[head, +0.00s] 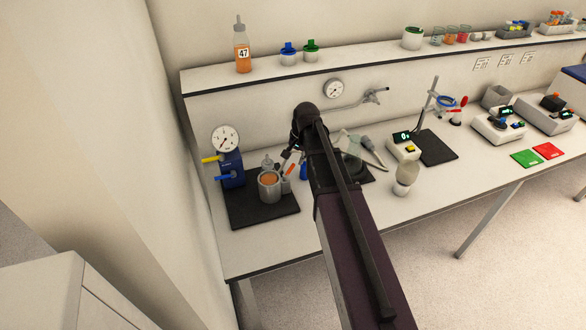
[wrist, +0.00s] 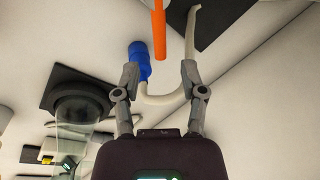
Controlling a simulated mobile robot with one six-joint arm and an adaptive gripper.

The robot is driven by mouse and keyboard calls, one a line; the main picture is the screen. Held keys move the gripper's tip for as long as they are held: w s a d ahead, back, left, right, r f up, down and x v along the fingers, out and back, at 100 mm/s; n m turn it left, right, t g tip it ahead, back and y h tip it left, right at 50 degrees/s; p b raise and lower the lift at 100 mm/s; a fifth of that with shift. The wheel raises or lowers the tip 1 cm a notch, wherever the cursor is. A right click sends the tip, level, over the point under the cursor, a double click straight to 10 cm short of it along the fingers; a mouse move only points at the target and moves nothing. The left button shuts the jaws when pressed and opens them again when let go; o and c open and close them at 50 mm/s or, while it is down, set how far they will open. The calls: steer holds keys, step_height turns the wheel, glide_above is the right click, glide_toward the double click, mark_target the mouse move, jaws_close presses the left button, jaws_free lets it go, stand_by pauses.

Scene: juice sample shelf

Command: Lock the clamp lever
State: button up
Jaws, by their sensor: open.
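The clamp lever is not certain in either view. An orange bar (wrist: 159,28) ends just beyond my gripper (wrist: 161,78) in the wrist view and may be the lever. My gripper is open; its fingers straddle the line of the bar. Behind the fingers lie a curved cream piece (wrist: 158,100) and a blue cylinder (wrist: 139,60). I see no contact. In the head view, an orange strip (head: 290,170) shows below the gripper, beside a grey pot (head: 269,186) of orange liquid. A blue gauge unit (head: 232,174) has yellow and blue handles. My arm hides part of the bench.
The pot and gauge unit stand on a black mat (head: 262,217) at the bench's left end, near the wall. A clear glass vessel (wrist: 82,140) stands left of my gripper in the wrist view. A shelf (head: 375,66) runs behind. A bottle (head: 404,181) stands farther right.

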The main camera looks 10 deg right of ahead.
mark_target(292, 166)
steer(key=shift+w+a+f+b, duration=0.15)
steer(key=shift+f+b, duration=0.6)
steer(key=shift+f, duration=0.15)
steer(key=shift+w+a+f+b, duration=0.1)
steer(key=shift+a+f+b, duration=0.05)
steer(key=shift+f+b, duration=0.65)
jaws_close()
